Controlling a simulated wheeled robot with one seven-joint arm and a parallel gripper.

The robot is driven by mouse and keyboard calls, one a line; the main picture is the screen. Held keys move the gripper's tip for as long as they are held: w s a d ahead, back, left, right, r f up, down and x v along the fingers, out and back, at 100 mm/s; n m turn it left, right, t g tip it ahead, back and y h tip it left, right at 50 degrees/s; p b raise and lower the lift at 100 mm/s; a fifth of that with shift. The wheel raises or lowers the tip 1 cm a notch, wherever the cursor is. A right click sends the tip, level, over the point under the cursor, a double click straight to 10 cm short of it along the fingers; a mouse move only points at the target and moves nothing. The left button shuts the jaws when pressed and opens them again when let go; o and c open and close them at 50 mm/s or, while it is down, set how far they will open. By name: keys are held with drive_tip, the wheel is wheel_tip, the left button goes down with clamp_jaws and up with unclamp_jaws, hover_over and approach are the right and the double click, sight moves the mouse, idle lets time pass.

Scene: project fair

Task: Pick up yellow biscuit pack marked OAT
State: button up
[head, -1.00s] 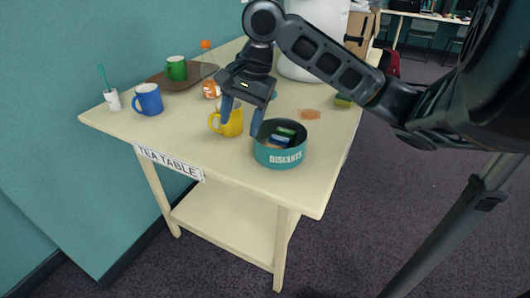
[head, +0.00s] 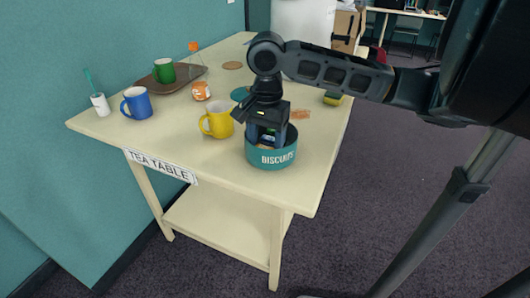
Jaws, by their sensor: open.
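A teal round tin (head: 272,159) labelled BISCUITS stands near the front right corner of the tea table. My gripper (head: 266,141) points down into the tin's mouth, with its fingers apart and their lower ends behind the near rim. Small packs show between and beside the fingers, with bits of green and blue. I cannot make out a yellow pack marked OAT; the tin wall and my gripper hide most of the inside.
A yellow mug (head: 217,121) stands close left of the tin. A blue mug (head: 137,103), a white cup (head: 100,105), an orange-and-white jar (head: 201,91) and a tray (head: 186,74) with a green mug (head: 164,71) are farther left. The table (head: 222,160) is clear in front.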

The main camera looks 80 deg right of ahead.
sight(265, 146)
drive_tip(key=shift+a+f, duration=0.1)
drive_tip(key=shift+f, duration=0.8)
drive_tip(key=shift+c, duration=0.3)
drive_tip(key=shift+f+b, duration=0.15)
drive_tip(key=shift+b, duration=0.15)
drive_tip(key=c, duration=0.6)
wheel_tip(265, 146, up, 10)
drive_tip(key=shift+f+p, duration=0.2)
drive_tip(key=shift+p, duration=0.2)
drive_tip(key=shift+c, duration=0.2)
drive_tip(key=shift+r+p, duration=1.2)
drive_tip(key=shift+r, duration=0.55)
